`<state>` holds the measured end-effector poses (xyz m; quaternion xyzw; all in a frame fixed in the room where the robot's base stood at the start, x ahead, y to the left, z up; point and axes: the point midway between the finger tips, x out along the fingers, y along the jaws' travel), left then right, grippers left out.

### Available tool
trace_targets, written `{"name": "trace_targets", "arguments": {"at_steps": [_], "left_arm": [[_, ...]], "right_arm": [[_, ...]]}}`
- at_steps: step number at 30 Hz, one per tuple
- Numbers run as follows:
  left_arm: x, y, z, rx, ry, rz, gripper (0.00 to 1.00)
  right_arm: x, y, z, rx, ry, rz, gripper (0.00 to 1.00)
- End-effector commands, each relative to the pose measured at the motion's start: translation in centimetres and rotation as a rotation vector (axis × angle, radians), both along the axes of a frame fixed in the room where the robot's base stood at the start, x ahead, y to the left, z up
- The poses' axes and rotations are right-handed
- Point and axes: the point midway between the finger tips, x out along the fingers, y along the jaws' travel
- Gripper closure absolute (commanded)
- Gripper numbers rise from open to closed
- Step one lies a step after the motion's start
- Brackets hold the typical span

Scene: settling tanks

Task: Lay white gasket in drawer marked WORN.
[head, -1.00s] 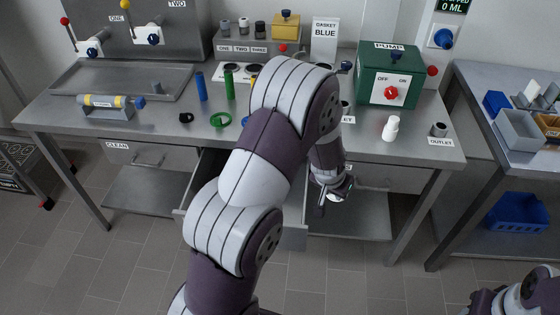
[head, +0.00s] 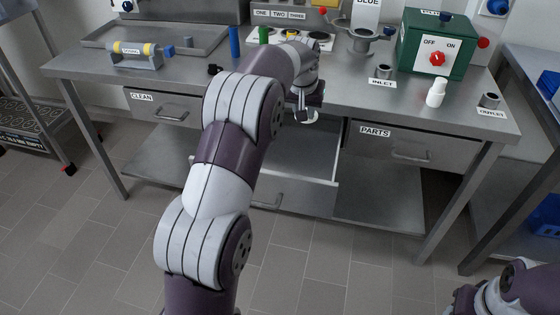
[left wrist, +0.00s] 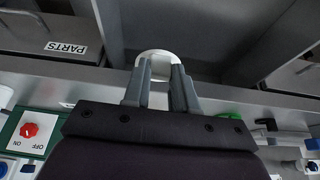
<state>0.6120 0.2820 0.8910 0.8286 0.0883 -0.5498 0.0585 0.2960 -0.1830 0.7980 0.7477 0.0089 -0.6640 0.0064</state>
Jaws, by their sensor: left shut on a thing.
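My left gripper (head: 303,112) is shut on the white gasket (head: 313,117), over the open middle drawer (head: 295,195). In the left wrist view the gasket (left wrist: 160,55) shows as a white ring held at its near edge between the fingertips (left wrist: 160,82). The open drawer (left wrist: 185,25) lies beyond and below it. The drawer's bare metal floor shows in part; my arm hides its left side. I see no WORN label; the drawer lies between those marked CLEAN (head: 160,106) and PARTS (head: 410,145). My right gripper is out of view.
The bench top (head: 350,92) overhangs the drawer close behind my gripper. On it stand a green pump box (head: 437,45), a white bottle (head: 436,93) and a grey INLET fitting (head: 384,71). A lower shelf (head: 380,210) lies under the drawers. The floor in front is clear.

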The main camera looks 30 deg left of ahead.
Motion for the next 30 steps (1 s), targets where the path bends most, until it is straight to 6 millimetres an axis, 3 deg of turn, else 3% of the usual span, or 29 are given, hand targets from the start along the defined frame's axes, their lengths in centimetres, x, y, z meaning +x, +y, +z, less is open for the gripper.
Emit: {"name": "trace_targets", "arguments": {"at_steps": [1,9,11,21,26,30], "left_arm": [[-0.3,0.0,-2.3,-0.001,0.008,0.007,1.00],[-0.7,0.2,-6.2,-0.002,0.007,0.020,1.00],[-1.2,1.0,-6.9,-0.002,0.006,0.022,1.00],[-6.4,8.4,-12.2,-0.003,0.006,0.024,1.00],[-7.2,9.5,-13.2,-0.003,0.005,0.020,1.00],[-7.2,9.5,-15.5,-0.003,0.007,0.019,1.00]], "right_arm": [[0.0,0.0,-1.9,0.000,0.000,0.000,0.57],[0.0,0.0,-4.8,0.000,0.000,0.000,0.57],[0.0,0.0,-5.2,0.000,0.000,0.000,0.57],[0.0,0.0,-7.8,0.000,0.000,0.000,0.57],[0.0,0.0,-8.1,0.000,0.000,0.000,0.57],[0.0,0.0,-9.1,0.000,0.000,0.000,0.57]]}}
